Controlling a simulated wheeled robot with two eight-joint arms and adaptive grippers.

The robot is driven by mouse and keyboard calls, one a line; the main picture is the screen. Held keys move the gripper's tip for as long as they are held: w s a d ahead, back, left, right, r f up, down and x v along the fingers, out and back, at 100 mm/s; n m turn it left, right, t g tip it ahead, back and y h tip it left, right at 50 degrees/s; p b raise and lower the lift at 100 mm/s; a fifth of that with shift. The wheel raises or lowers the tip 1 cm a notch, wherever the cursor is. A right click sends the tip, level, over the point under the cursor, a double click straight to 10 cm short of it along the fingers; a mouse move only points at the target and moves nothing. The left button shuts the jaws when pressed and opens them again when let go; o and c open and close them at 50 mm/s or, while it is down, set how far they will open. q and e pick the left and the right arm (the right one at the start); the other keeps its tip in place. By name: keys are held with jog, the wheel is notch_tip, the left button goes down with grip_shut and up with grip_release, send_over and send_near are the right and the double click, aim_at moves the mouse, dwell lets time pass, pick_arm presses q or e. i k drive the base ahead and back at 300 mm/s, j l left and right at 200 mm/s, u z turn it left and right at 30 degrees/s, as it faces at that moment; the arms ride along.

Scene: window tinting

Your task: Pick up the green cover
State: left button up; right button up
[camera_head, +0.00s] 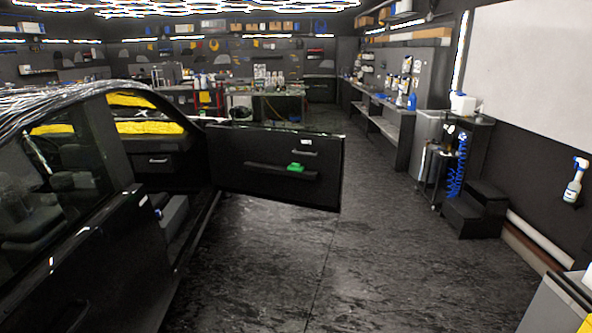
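A small bright green object (295,168), which looks like the green cover, rests on the armrest ledge of the open black car door (235,155). It is some distance ahead, near the middle of the view. Its exact shape is too small to tell. Neither of my grippers shows in the head view.
The black car (90,240) fills the left side, its door swung out. The dark floor (330,270) right of the door is clear. A black step stool (474,210), a cart (445,160) and a wall shelf (375,105) line the right. A workbench (265,92) stands behind.

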aim_at(295, 166)
jog(key=i, duration=1.85)
jog(key=i+j+z, duration=0.1)
jog(key=i+z, duration=0.15)
jog(key=i, duration=0.4)
jog(key=i+j+z, duration=0.25)
jog(key=i, duration=0.4)
jog(key=i+j+z, duration=0.25)
jog(key=i, duration=0.4)
jog(key=i+j+z, duration=0.25)
jog(key=i+j, duration=0.3)
